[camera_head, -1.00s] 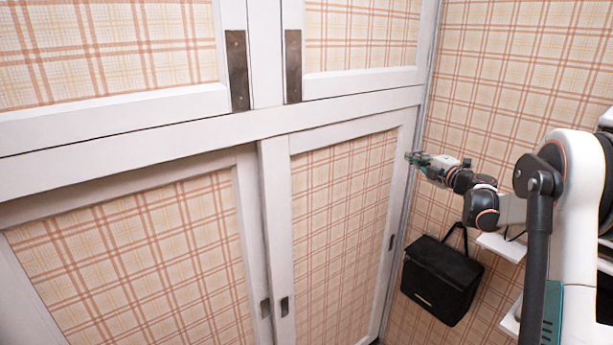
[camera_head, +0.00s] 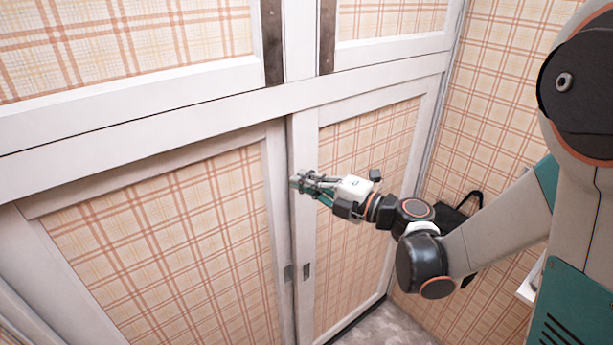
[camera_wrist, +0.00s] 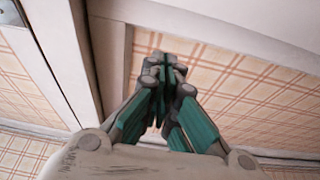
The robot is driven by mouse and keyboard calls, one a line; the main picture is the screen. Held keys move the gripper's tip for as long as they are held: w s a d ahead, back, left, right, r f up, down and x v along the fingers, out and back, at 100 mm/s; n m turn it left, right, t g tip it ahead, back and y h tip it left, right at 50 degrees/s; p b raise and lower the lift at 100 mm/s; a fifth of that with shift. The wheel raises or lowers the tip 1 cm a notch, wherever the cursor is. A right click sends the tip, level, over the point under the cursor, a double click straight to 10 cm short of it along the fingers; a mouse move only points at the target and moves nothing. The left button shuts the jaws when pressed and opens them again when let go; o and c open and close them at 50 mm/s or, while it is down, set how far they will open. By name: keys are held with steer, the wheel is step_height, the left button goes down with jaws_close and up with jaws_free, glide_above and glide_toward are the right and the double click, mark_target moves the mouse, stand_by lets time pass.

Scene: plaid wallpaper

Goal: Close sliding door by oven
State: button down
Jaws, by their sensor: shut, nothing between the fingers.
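Two lower sliding doors with white frames and plaid panels fill the head view: the left door (camera_head: 160,240) and the right door (camera_head: 345,250). My gripper (camera_head: 297,183) is shut and empty, in front of the right door's left frame and above the pulls. I cannot tell whether it touches. In the wrist view my gripper (camera_wrist: 160,75) is shut, with a white frame edge (camera_wrist: 62,62) to its left. No oven shows.
Upper cupboard doors (camera_head: 130,50) with dark metal plates sit above a white rail (camera_head: 200,112). A plaid wall (camera_head: 490,110) stands on the right. Some grey floor (camera_head: 385,325) shows at bottom.

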steer(key=w+a, duration=0.1)
steer(key=w, duration=0.1)
steer(key=w+a, duration=0.1)
steer(key=w, duration=0.1)
steer(key=w+a, duration=0.1)
steer(key=w, duration=0.1)
steer(key=shift+w+a, duration=0.2)
steer(key=shift+w+d, duration=0.25)
steer(key=shift+d, duration=0.05)
